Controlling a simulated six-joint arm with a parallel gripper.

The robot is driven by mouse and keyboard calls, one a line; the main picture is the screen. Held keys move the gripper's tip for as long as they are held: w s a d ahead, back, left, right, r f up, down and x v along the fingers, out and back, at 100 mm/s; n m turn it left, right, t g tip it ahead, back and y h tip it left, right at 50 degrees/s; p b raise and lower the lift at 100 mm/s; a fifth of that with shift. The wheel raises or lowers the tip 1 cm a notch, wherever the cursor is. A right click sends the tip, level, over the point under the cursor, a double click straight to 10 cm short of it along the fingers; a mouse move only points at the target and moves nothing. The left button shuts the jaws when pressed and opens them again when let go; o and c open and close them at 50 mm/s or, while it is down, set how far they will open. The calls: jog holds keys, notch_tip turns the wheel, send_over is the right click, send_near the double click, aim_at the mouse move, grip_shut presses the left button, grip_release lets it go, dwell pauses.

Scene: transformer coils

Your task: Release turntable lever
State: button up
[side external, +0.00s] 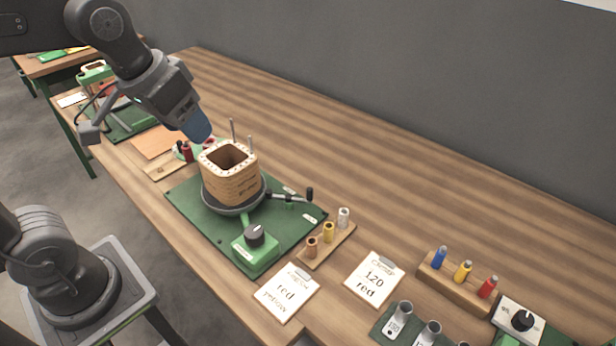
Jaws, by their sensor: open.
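The turntable (243,208) is a dark round plate on a green base mat, with a square wooden coil former (231,182) standing on it. A lever (291,198) with a black upright handle sticks out to the right of the turntable. A green box with a black knob (255,236) sits at its front. My gripper (200,132) hangs above and to the left of the coil former, apart from it and well away from the lever. Its blue end points down to the right and looks empty. The gap between its fingers is hard to see.
Thin upright rods (233,131) stand behind the former. A wooden spool rack (328,244), two cards (374,279) and a holder with blue, yellow and red pieces (456,284) lie to the right.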

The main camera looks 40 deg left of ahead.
jog(key=w, duration=0.3)
jog(key=w+r+n+g, duration=0.1)
jog(key=w, duration=0.2)
jog(key=w+g, duration=0.1)
jog(key=w, duration=0.2)
jog(key=shift+w+d+r+n+h, duration=0.1)
jog(key=shift+w+r+n+h, duration=0.2)
jog(key=shift+r+n, duration=0.1)
jog(key=c, duration=0.6)
jog(key=w, duration=0.3)
jog(key=w+f+n+g, duration=0.1)
jog(key=w, duration=0.2)
jog(key=w+f+g, duration=0.1)
jog(key=w, duration=0.1)
jog(key=shift+w+f, duration=0.2)
jog(key=shift+w, duration=0.2)
grip_shut()
jog(key=w+f+n+g+h, duration=0.1)
jog(key=w+f+n+g, duration=0.2)
jog(key=w+f, duration=0.8)
jog(key=shift+w+a+f+g+h, duration=0.25)
jog(key=shift+f+g+h, duration=0.2)
jog(key=shift+f, duration=0.75)
